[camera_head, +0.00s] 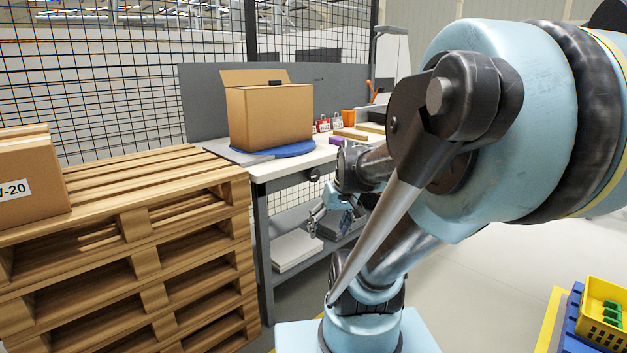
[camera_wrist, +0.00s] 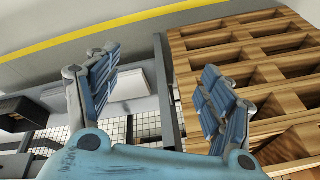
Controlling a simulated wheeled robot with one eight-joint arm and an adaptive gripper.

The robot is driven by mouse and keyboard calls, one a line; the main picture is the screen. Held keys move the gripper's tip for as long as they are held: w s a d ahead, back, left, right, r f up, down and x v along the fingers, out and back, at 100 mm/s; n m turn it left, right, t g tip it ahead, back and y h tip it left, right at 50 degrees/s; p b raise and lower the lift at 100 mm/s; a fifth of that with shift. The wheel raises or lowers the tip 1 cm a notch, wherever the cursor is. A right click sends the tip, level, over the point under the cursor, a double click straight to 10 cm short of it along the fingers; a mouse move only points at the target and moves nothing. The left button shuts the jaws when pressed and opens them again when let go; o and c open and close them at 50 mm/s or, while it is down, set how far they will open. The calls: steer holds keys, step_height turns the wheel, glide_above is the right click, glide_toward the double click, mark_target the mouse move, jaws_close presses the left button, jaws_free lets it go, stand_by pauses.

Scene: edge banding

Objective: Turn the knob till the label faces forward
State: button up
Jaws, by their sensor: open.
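A small dark knob (camera_head: 314,174) sits on the front edge of the workbench (camera_head: 268,173), under the cardboard box. It is too small to tell which way it is turned, and I see no label on it. My gripper (camera_head: 325,218) is open and empty, in front of the bench and below the knob, level with the lower shelf. In the wrist view my gripper (camera_wrist: 160,82) has its two blue fingers spread wide, with nothing between them. I cannot make out the knob in the wrist view.
A tall stack of wooden pallets (camera_head: 130,222) stands left of the bench, close to my gripper. A cardboard box (camera_head: 270,118) stands on a blue disc (camera_head: 290,149) on the bench. Small padlocks and an orange cup (camera_head: 348,117) are behind. A yellow crate (camera_head: 602,312) is at lower right.

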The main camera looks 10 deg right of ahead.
steer(key=w+r+n+t+y, duration=0.1)
steer(key=w+r+y, duration=0.15)
steer(key=w, duration=0.75)
steer(key=n+t+y, duration=0.3)
steer(key=n+t, duration=0.1)
steer(key=t, duration=0.3)
glide_toward(316, 176)
steer(key=x, duration=1.1)
steer(key=c, duration=1)
